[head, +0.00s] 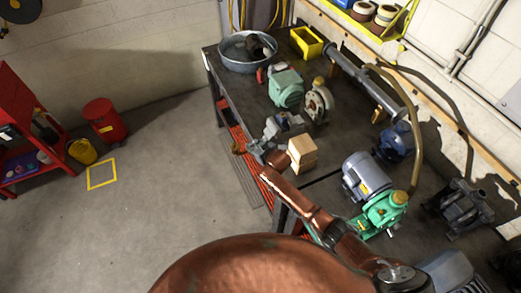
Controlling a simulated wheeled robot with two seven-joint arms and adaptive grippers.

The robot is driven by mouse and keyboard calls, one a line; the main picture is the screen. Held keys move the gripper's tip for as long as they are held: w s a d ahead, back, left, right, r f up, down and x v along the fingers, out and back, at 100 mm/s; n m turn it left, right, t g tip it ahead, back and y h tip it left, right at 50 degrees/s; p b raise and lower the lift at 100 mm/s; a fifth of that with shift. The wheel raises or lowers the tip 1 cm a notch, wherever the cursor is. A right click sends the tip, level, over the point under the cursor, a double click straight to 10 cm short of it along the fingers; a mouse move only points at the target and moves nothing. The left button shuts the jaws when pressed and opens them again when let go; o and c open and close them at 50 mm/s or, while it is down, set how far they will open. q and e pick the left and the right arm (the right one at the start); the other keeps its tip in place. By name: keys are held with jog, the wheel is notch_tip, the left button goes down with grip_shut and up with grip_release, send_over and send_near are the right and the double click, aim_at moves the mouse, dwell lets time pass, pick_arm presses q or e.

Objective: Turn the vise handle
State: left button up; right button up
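A small grey vise (285,125) sits at the front edge of the dark workbench (232,88). Its handle is too small to make out clearly. My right arm reaches up from the bottom right, past the bench's front edge. My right gripper (256,150) is at that edge, just below and left of the vise, close to its front side. Its fingers are too small to show whether they are open or shut, or whether they touch the handle. My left gripper is not in view.
A wooden block (302,153) stands close right of my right gripper. A green motor (287,88), a grey-and-green motor (366,178), a metal basin (247,52) and a yellow bin (306,42) stand on the bench.

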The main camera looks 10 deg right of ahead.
jog(key=v, duration=1)
jog(key=shift+c, duration=0.2)
